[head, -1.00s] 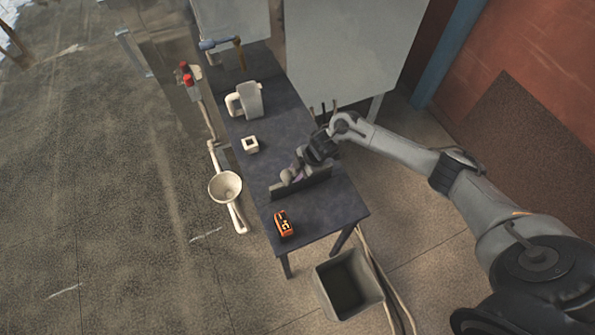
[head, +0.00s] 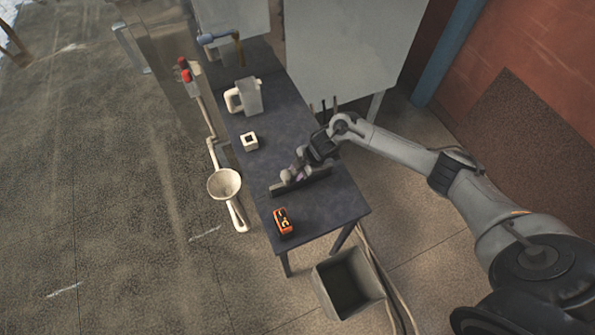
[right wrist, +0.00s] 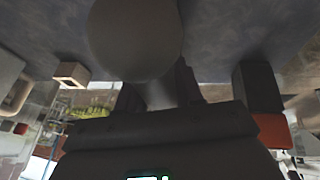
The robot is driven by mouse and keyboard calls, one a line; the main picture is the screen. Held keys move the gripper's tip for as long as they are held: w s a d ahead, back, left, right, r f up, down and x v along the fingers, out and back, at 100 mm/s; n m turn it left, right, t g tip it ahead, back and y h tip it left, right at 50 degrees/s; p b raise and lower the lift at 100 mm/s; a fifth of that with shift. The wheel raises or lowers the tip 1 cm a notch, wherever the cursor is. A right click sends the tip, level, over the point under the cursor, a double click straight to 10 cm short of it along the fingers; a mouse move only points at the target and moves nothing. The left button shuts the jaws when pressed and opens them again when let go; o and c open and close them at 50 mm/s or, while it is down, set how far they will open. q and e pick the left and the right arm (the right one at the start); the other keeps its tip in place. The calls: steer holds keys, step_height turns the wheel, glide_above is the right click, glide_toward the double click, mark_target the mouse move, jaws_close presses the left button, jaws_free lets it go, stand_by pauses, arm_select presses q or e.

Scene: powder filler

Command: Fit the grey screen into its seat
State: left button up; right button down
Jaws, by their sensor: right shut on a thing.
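My right gripper (head: 300,167) is over the near part of the dark table, just behind a low dark bar (head: 315,181). It is shut on a round grey piece (head: 286,175), which looks like the grey screen. In the right wrist view the grey screen (right wrist: 135,35) is a smooth disc beyond the fingers (right wrist: 158,95), with its handle-like end between them. Whether it touches the bar or table is unclear. A pale bowl-shaped funnel (head: 224,184) on white piping stands beside the table's left edge; I cannot tell if it holds the seat. My left gripper is not in view.
The dark table (head: 335,210) also carries an orange device (head: 283,221), a small white hollow cube (head: 249,141) and a white-handled jug (head: 249,97). A grey bin (head: 348,284) stands on the floor at the near end. Large pale panels stand behind.

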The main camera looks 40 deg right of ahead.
steer(key=shift+f+b, duration=0.6)
steer(key=shift+f, duration=0.25)
steer(key=shift+f+b, duration=0.65)
steer(key=shift+f, duration=0.25)
steer(key=c, duration=0.7)
jaws_free()
steer(key=shift+o, duration=0.3)
steer(key=v, duration=1)
steer(key=shift+d+r, duration=0.1)
steer(key=shift+r, duration=0.05)
steer(key=shift+s+r, duration=0.1)
steer(key=shift+r, duration=0.1)
